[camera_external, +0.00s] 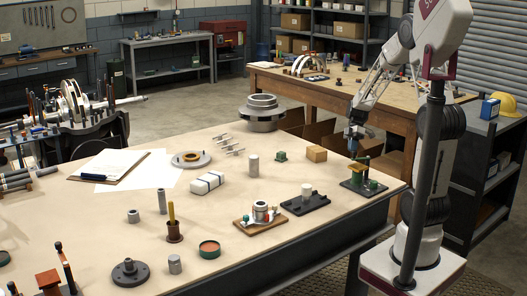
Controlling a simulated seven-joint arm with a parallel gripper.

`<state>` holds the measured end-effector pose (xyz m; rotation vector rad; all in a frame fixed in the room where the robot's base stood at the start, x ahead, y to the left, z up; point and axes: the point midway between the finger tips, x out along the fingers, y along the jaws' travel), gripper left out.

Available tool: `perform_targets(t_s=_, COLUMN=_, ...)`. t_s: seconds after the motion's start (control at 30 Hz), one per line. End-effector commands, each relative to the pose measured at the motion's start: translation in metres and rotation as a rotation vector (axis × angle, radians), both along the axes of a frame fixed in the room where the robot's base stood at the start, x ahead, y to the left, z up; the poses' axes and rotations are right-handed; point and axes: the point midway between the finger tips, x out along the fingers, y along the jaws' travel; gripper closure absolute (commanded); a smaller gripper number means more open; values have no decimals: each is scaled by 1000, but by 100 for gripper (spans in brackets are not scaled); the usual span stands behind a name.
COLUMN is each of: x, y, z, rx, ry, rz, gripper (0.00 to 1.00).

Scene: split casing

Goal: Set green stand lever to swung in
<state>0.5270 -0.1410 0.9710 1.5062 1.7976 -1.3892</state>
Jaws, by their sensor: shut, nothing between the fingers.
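The green stand (361,186) is on a dark base near the table's right corner. A green upright part and small fittings show on it. My gripper (353,153) points down just above the left part of the stand. Its fingers are shut with nothing held. I cannot tell whether they touch the stand.
A dark fixture with a pale cylinder (307,191) and a wooden board with a metal ring part (260,211) stand to the left. A wooden block (316,153) and a small green block (281,156) lie behind. The table's right edge is close.

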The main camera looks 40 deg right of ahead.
Motion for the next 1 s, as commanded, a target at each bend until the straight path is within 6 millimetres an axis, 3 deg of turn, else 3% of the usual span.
perform_targets(t_s=0.5, x=-24, y=22, z=0, rx=-1, ry=0, rz=420, gripper=100)
perform_targets(t_s=1.0, x=-31, y=25, z=0, rx=0, ry=0, rz=515, gripper=100)
